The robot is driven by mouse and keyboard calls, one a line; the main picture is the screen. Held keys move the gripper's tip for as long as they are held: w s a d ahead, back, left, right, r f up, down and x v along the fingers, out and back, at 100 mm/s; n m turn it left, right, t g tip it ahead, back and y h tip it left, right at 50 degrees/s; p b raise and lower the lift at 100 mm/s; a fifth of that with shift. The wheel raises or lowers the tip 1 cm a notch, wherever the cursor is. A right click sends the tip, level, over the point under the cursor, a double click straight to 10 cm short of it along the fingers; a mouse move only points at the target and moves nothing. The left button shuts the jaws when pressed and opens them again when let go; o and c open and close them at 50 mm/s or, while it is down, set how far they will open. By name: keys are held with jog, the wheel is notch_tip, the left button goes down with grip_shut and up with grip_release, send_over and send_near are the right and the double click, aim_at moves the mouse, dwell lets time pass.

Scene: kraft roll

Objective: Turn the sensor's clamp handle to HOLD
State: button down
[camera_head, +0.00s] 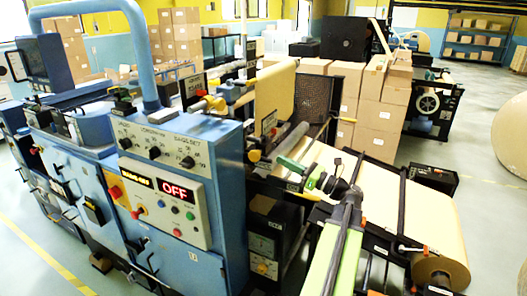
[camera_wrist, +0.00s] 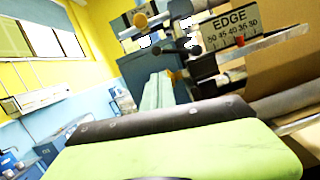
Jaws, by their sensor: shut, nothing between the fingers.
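A pale scale plate marked EDGE (camera_wrist: 230,27), with numbers from 50 down to 30 and a small red pointer (camera_wrist: 240,41), is at the upper right in the wrist view. Beside it are a black lever with a round knob (camera_wrist: 160,47) and an orange ball knob (camera_wrist: 139,20). I cannot tell which is the sensor's clamp handle, and no HOLD mark is readable. My gripper (camera_head: 287,168), green and dark, is shut and empty above the paper web in the head view. Its green and black body fills the bottom of the wrist view, apart from the plate and knobs.
The blue press cabinet (camera_head: 220,150) with a lit OFF display (camera_head: 175,191) stands left of my arm. The kraft web (camera_head: 335,165) and lower roll (camera_head: 440,258) lie on the right. Stacked cartons (camera_head: 385,110) stand behind. Open floor (camera_head: 480,190) is at right.

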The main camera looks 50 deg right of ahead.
aim_at(259, 139)
jog(key=p+x, duration=0.2)
jog(key=x, duration=0.8)
jog(key=shift+f, duration=0.1)
jog(key=shift+s, duration=0.1)
jog(key=shift+a, duration=0.15)
